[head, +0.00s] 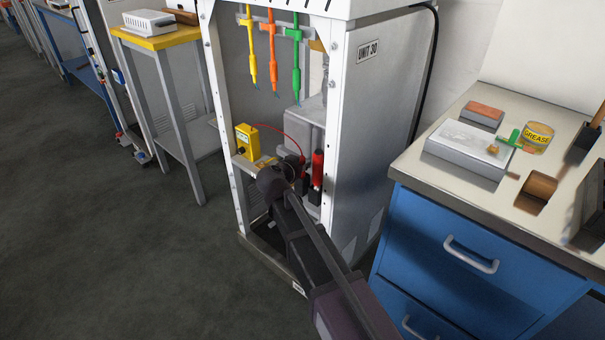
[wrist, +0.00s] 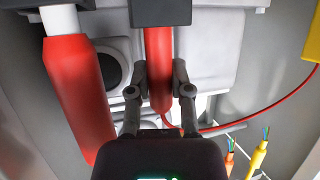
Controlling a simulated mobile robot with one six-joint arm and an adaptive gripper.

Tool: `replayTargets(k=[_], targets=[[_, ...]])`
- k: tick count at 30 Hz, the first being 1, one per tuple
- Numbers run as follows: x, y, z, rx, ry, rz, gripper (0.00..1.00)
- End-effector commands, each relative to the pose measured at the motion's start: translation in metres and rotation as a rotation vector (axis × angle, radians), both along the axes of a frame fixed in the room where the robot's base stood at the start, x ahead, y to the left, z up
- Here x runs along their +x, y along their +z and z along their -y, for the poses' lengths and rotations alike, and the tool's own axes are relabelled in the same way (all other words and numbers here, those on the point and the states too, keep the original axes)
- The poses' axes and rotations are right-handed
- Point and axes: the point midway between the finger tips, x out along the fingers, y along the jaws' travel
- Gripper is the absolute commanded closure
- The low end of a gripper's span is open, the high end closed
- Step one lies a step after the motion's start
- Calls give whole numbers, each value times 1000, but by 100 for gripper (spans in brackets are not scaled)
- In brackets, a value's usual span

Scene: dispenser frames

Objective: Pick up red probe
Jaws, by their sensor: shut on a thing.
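The red probe (wrist: 159,80) is a slim red rod in the middle of the wrist view, with a thin red wire at its lower end. My gripper (wrist: 160,95) has its two dark fingers on either side of the probe and is shut on it. In the head view my dark wrist hides most of the fingers and the probe, inside the white frame.
A thicker red cylinder (wrist: 78,95) stands close beside the probe; one also shows in the head view (head: 317,167). A yellow box (head: 246,139) has the red wire attached. Yellow (head: 252,55), orange (head: 272,62) and green (head: 296,62) probes hang above. A blue cabinet (head: 445,265) stands right.

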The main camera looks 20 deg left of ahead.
Motion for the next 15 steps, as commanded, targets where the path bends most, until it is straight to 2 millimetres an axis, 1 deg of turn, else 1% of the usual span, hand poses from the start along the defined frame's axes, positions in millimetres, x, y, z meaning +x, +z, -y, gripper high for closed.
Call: replayTargets(k=[9,15], targets=[[0,0,0,0,0,0,100],[0,5,0,0,0,0,100]])
